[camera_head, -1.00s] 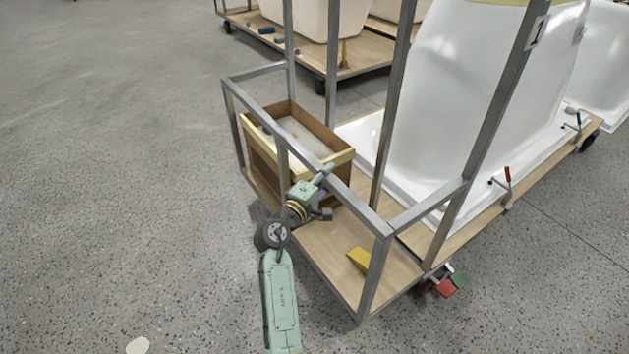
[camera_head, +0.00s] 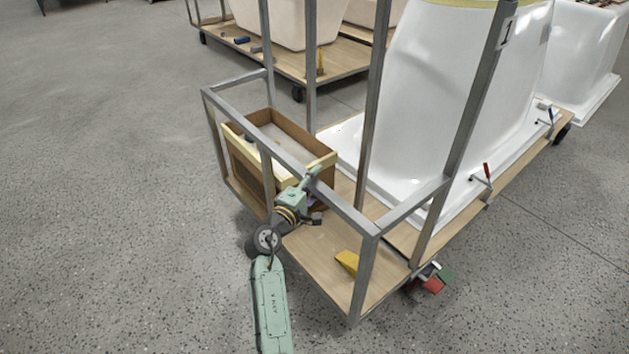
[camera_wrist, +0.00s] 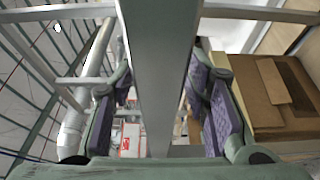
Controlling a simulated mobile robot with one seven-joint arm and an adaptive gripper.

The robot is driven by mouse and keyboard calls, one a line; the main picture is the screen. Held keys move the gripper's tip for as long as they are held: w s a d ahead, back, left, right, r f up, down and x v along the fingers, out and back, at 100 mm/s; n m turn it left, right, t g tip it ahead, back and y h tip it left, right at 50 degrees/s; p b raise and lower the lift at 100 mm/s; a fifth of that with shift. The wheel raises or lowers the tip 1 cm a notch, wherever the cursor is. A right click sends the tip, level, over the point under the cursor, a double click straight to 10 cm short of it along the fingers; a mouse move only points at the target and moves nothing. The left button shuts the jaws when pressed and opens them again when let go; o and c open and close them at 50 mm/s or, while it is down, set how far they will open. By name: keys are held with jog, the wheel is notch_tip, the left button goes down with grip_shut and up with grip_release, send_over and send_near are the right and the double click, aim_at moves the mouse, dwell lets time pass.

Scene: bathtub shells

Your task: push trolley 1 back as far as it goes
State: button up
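Trolley 1 (camera_head: 366,290) is a grey metal frame with a wooden deck, marked with a 1 tag (camera_head: 507,31) on a post. It carries a tall white tub shell (camera_head: 415,100). My gripper (camera_head: 313,175) is at the trolley's near top rail (camera_head: 340,203). In the wrist view, the fingers (camera_wrist: 163,110) stand on both sides of a grey bar (camera_wrist: 160,70), with gaps visible between the pads and the bar. Red and green pedals (camera_head: 433,283) show at the trolley's near right corner. The trolley's far end is partly hidden by the shell.
An open brown box (camera_head: 285,128) and a yellow wedge (camera_head: 347,261) are on the deck. Another trolley (camera_head: 335,65) with tubs stands behind, and a white shell (camera_head: 590,55) stands at the far right. The speckled floor on the left is clear.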

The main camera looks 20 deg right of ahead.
jog(key=shift+w+a, duration=0.1)
jog(key=shift+a, duration=0.05)
jog(key=shift+s+a, duration=0.35)
jog(key=shift+a, duration=0.1)
jog(key=v, duration=1.1)
jog(key=shift+d, duration=0.1)
